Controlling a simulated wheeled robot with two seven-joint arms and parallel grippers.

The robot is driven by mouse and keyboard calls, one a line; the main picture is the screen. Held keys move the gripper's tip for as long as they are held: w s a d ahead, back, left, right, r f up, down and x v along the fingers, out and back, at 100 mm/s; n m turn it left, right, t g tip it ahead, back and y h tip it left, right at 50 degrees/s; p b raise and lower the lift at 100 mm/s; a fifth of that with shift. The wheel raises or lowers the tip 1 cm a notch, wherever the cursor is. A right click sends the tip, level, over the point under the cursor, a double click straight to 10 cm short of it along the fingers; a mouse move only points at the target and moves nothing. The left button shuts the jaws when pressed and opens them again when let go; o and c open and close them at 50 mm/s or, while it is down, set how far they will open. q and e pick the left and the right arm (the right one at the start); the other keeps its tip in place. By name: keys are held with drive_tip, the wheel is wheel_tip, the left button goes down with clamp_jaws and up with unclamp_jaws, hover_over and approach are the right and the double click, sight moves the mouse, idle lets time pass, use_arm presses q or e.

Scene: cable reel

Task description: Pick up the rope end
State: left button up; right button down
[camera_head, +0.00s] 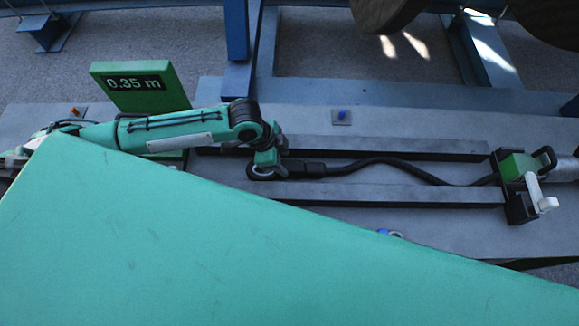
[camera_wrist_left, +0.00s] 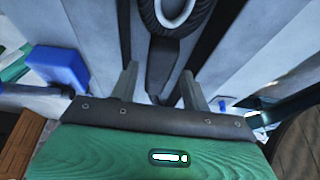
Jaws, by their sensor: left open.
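The black rope (camera_head: 400,163) lies along a channel between two grey rails. Its end has a dark sleeve (camera_head: 305,169) and a ring (camera_head: 262,173) at the left. My left gripper (camera_head: 265,162) points down right at the ring, partly covering it. In the left wrist view its two fingers (camera_wrist_left: 158,88) are apart, with the dark sleeve (camera_wrist_left: 162,60) and the ring (camera_wrist_left: 182,14) showing beyond and between them. I cannot tell whether the fingers touch the rope end. My right gripper is not in view.
A green clamp-like fitting (camera_head: 519,168) with a white lever (camera_head: 541,195) stands at the rope's right end. A green sign (camera_head: 140,84) reads 0.35 m. Grey rails (camera_head: 380,194) flank the rope. A small blue knob (camera_head: 342,114) sits behind. Blue beams (camera_head: 237,45) rise at the back.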

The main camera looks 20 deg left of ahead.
sight(289, 165)
use_arm(q)
drive_tip(key=p+x, duration=0.1)
drive_tip(key=x, duration=0.3)
drive_tip(key=shift+w+d+f, duration=0.15)
drive_tip(key=shift+d+f, duration=0.05)
drive_tip(key=shift+f, duration=0.15)
drive_tip(key=shift+r, duration=0.1)
clamp_jaws()
